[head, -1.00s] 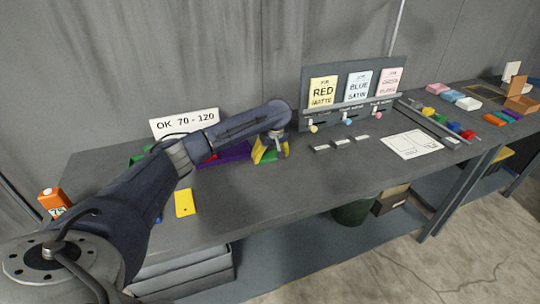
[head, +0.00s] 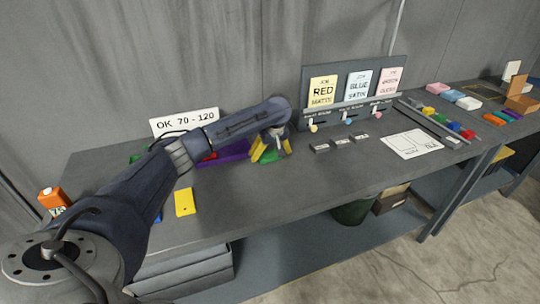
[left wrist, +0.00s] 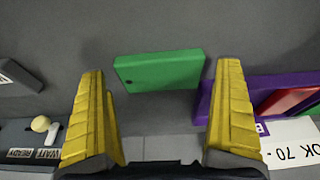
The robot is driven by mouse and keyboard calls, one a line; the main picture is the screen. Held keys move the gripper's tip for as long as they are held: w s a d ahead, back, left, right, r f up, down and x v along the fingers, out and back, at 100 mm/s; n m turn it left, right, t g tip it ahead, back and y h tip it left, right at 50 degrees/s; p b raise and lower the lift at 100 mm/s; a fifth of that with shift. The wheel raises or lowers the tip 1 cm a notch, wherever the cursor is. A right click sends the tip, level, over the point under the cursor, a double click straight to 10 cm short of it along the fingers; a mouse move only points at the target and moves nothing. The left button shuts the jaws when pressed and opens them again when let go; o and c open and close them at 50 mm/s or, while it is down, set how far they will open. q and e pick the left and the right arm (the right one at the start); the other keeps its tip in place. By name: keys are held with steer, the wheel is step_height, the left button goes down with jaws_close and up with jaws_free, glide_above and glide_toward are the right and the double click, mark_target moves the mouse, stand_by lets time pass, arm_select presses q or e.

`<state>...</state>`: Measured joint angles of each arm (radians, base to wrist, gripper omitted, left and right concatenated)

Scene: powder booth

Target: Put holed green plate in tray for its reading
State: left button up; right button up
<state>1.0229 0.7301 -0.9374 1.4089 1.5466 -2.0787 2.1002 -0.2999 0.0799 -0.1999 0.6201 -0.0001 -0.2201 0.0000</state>
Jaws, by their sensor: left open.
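The green plate (head: 269,157) lies flat on the grey bench below my left gripper. In the left wrist view the green plate (left wrist: 165,71) shows one small hole near its left end. My left gripper (head: 268,155) has yellow fingers, spread wide and empty. In the left wrist view its fingertips (left wrist: 160,72) stand to either side of the plate, apart from it. A purple tray (head: 235,151) is just left of the gripper and holds a red piece (left wrist: 290,98). A green thing (head: 137,157) farther left is mostly hidden by my arm. My right gripper is out of view.
A sign reading OK 70 - 120 (head: 184,123) stands behind the purple tray.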

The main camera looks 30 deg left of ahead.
arm_select(q)
steer(key=v, duration=1)
steer(key=shift+s+r, duration=0.1)
steer(key=shift+r, duration=0.2)
steer(key=shift+c, duration=0.2)
steer(key=shift+r, duration=0.2)
steer(key=c, duration=0.4)
steer(key=shift+d, duration=0.1)
steer(key=shift+c, duration=0.2)
